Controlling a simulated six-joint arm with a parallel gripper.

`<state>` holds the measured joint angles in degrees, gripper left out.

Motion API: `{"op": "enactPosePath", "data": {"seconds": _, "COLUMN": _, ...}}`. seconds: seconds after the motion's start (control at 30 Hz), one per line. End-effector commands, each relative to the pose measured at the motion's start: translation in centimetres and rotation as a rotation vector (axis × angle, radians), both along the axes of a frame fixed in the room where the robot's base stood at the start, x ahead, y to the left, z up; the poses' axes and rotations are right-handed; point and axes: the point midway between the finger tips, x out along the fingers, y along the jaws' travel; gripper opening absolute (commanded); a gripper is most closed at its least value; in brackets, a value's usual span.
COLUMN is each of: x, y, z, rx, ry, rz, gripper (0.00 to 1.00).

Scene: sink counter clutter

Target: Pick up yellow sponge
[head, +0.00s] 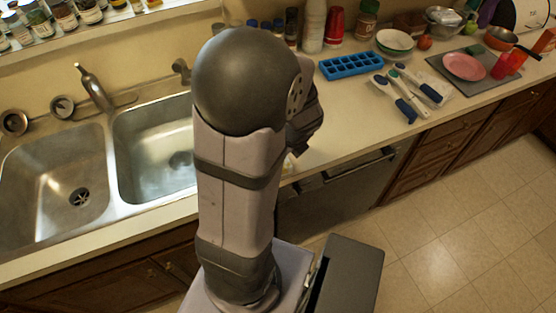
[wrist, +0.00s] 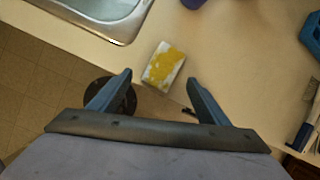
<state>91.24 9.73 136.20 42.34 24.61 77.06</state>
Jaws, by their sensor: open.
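The sponge (wrist: 164,66) shows in the wrist view as a small block with yellow patches on a white surface. It lies tilted on the beige counter, between the sink corner and the counter's front edge. My gripper (wrist: 160,77) is open and empty, its two dark fingers apart. In the picture the fingertips lie to either side of the sponge's lower end; I cannot tell the height between them. In the head view my arm hides the gripper, and a small pale bit beside the arm may be the sponge.
The steel sink (head: 150,150) is left of my arm. A blue ice tray (head: 352,65), white-and-blue utensils (head: 405,95), a bowl (head: 394,42) and a pink plate (head: 464,66) stand to the right. Bottles line the back. The counter around the sponge is clear.

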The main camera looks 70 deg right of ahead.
Motion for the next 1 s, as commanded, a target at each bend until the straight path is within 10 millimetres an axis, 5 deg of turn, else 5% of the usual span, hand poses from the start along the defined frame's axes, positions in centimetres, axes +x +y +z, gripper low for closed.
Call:
{"op": "enactPosePath", "data": {"seconds": 0.3, "x": -0.4, "y": -0.5, "z": 0.1, "rx": 0.071, "ry": -0.08, "rz": -0.328, "gripper": 0.7}}
{"op": "enactPosePath", "data": {"seconds": 1.0, "x": 0.4, "y": -1.3, "z": -2.4, "rx": 0.081, "ry": -0.088, "rz": -0.35, "gripper": 0.7}}
